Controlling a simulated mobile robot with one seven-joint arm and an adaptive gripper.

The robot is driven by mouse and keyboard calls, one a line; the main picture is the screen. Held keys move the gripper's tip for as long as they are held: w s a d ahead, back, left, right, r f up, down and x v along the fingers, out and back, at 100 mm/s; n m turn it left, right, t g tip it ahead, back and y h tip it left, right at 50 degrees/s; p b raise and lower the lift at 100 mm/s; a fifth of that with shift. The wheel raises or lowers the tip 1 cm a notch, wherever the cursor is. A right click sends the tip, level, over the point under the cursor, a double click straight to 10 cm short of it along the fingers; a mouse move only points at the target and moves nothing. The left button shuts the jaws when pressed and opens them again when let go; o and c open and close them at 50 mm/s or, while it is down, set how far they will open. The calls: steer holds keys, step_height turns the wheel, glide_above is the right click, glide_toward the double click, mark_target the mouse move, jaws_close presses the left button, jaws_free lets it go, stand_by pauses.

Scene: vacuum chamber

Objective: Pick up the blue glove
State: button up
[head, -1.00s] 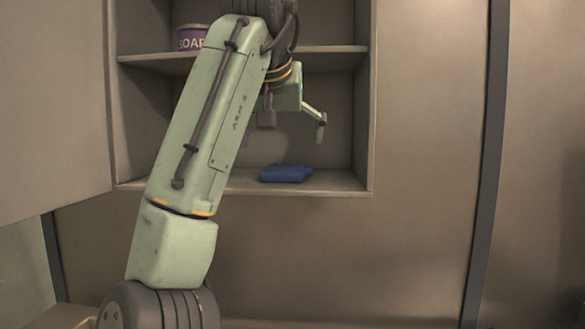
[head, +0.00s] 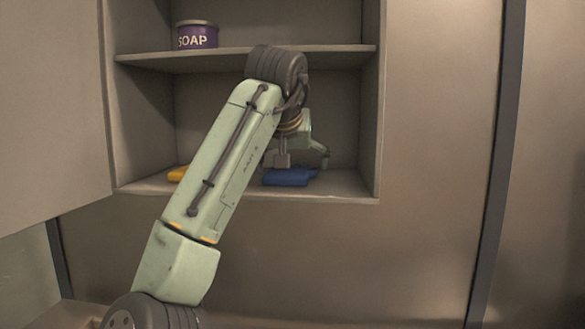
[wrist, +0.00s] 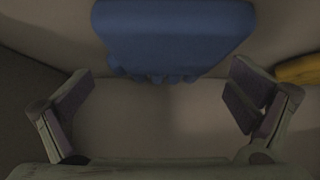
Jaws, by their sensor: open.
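The blue glove (head: 288,177) lies on the lower shelf of the wall cabinet, right of the middle. In the wrist view the blue glove (wrist: 172,36) fills the top centre, its lumpy edge facing down between the two fingers. My gripper (head: 300,160) is inside the cabinet, close above the glove; my arm hides part of it. In the wrist view my gripper (wrist: 160,98) is open and empty, its fingers spread wider than the glove. I cannot tell the exact gap between fingers and glove.
A yellow item (head: 177,174) lies on the lower shelf at left, partly behind my arm; a yellow item (wrist: 298,70) also shows at the wrist view's right edge. A purple soap can (head: 196,36) stands on the upper shelf (head: 145,60). Cabinet walls close in both sides.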

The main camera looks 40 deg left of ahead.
steer(key=shift+w+a+f, duration=0.2)
steer(key=shift+w+f, duration=0.1)
steer(key=shift+f, duration=0.05)
steer(key=c, duration=1)
